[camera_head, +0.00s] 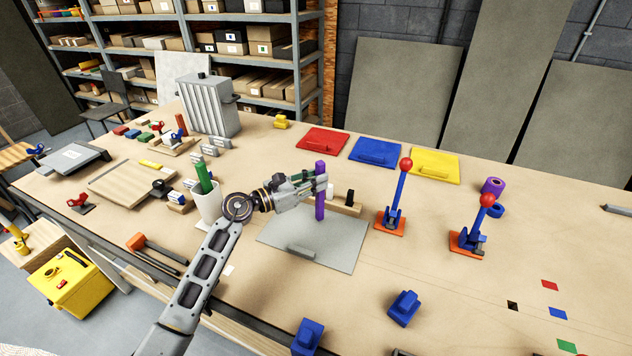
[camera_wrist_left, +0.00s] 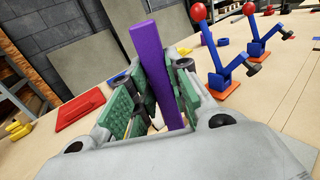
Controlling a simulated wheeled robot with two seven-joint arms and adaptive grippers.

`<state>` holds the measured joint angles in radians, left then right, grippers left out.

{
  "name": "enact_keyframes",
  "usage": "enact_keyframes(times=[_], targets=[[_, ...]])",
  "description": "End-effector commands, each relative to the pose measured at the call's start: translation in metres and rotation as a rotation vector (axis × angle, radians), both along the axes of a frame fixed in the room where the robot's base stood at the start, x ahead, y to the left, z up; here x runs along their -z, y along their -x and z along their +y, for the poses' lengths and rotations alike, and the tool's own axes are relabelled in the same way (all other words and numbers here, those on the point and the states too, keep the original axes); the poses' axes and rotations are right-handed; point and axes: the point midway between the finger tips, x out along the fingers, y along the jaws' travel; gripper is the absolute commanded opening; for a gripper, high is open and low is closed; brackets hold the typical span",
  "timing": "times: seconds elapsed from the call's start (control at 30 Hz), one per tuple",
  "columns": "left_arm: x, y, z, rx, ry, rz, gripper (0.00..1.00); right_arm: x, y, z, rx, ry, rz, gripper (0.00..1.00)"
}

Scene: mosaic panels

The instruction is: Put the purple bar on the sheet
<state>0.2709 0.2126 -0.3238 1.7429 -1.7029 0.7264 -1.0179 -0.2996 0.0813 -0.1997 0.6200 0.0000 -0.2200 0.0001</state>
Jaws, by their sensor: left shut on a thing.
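The purple bar (camera_head: 320,203) stands upright in my left gripper (camera_head: 318,184), which is shut on its upper part. It also shows in the left wrist view (camera_wrist_left: 158,70), between the green finger pads. The grey sheet (camera_head: 338,246) lies flat on the table under and around the bar. The bar's lower end appears over the sheet's far part; I cannot tell whether it touches. My right gripper is not in view.
A wooden block with a black piece (camera_head: 348,203) lies at the sheet's far edge. Blue-and-red toggle clamps (camera_head: 394,207) stand to the right. A white cup (camera_head: 207,203) with a green bar stands left. Blue blocks (camera_head: 403,308) lie in front.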

Motion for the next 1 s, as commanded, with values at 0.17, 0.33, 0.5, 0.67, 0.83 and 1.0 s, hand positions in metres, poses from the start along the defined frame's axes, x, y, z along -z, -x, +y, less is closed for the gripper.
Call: enact_keyframes(times=[0.17,0.33,0.5,0.67,0.83,1.0], targets=[[0.0057,-0.0002,0.0002,-0.001,0.001,-0.002,0.00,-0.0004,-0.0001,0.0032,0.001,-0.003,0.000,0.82],[0.0056,-0.0002,0.0001,-0.001,0.001,-0.003,0.00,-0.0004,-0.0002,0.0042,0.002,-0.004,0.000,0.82],[0.0081,-0.0002,0.0001,-0.001,0.001,-0.003,0.00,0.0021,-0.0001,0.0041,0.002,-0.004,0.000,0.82],[0.0098,0.0000,0.0000,0.000,0.001,-0.001,0.29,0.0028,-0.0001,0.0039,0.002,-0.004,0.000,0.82],[0.0096,0.0000,0.0000,0.000,0.001,-0.001,0.41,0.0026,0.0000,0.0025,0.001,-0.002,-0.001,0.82],[0.0095,0.0000,0.0000,0.000,0.001,-0.001,0.41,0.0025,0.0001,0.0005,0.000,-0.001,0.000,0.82]])
